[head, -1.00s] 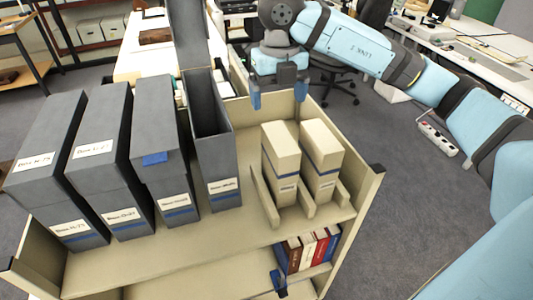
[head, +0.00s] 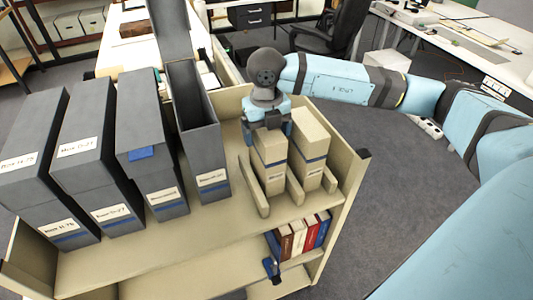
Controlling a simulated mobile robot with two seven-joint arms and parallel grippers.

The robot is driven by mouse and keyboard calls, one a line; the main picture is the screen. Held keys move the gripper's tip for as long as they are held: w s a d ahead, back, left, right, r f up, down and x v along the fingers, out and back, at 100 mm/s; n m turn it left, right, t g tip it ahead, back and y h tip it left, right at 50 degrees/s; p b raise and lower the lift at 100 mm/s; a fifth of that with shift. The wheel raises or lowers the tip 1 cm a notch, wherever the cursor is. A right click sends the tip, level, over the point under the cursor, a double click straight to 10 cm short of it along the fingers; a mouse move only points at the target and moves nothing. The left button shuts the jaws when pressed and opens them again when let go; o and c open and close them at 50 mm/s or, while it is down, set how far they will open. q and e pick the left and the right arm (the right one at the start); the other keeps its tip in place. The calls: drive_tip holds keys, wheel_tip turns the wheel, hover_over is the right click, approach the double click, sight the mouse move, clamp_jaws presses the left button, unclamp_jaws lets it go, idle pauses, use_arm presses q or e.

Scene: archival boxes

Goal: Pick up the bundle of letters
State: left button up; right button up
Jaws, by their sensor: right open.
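My right gripper (head: 267,132) is open and points down over the top of the left bundle. Its blue fingers appear to be at either side of that bundle's top; whether they touch it I cannot tell. The gripper hides the bundle's upper rear part. My left gripper does not show.
Several grey archival boxes (head: 148,149) stand to the left on the cart's shelf (head: 225,226); one open box (head: 196,132) is nearest the bundles. Books (head: 298,237) and a small blue item (head: 271,268) are on the lower shelf. The cart's raised end panel (head: 340,205) bounds the right side.

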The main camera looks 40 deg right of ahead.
drive_tip(key=shift+f, duration=0.35)
drive_tip(key=shift+c, duration=0.7)
clamp_jaws()
drive_tip(key=shift+r, duration=0.15)
